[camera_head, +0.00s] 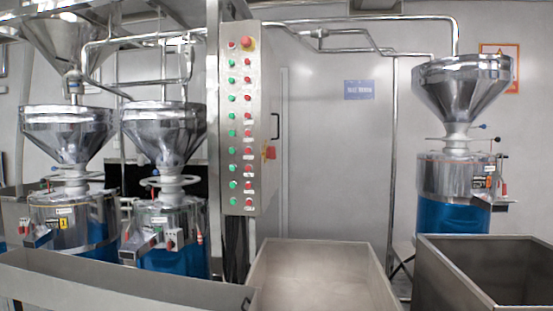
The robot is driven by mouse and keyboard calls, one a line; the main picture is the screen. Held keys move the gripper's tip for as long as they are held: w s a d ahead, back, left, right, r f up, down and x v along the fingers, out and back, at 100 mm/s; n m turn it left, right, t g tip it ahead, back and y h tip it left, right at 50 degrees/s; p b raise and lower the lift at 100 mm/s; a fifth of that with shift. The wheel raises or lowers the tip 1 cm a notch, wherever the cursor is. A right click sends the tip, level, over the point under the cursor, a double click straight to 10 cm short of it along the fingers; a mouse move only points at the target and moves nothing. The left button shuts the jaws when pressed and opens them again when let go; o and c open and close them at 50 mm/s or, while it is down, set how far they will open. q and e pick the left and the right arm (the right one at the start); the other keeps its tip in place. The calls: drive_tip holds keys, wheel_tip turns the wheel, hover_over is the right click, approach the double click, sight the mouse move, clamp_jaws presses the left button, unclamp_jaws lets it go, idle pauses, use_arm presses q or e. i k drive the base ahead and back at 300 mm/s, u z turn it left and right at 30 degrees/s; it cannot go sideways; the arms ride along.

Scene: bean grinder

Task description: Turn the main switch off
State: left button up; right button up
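A tall metal control cabinet (240,120) stands left of centre. Its front carries two columns of green and red buttons (240,115), with a larger red knob (247,43) at the top. A red and yellow rotary switch (269,153) sits on the cabinet's right side face, below a black handle (275,126). The switch is small and seen at an angle, so I cannot tell its position. Neither of my grippers shows in the head view.
Grinders with steel hoppers stand at left (168,130) and right (462,85). Metal bins stand in front: a long one (120,280), a pale one (320,250) and a deep one (490,240). Pipes run overhead. A grey wall (335,170) lies behind.

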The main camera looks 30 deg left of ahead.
sight(271, 151)
drive_tip(key=k, duration=0.5)
drive_tip(key=z, duration=0.9)
drive_tip(key=i, duration=1.5)
drive_tip(key=u, duration=0.85)
drive_tip(key=i, duration=0.45)
drive_tip(key=u, duration=0.4)
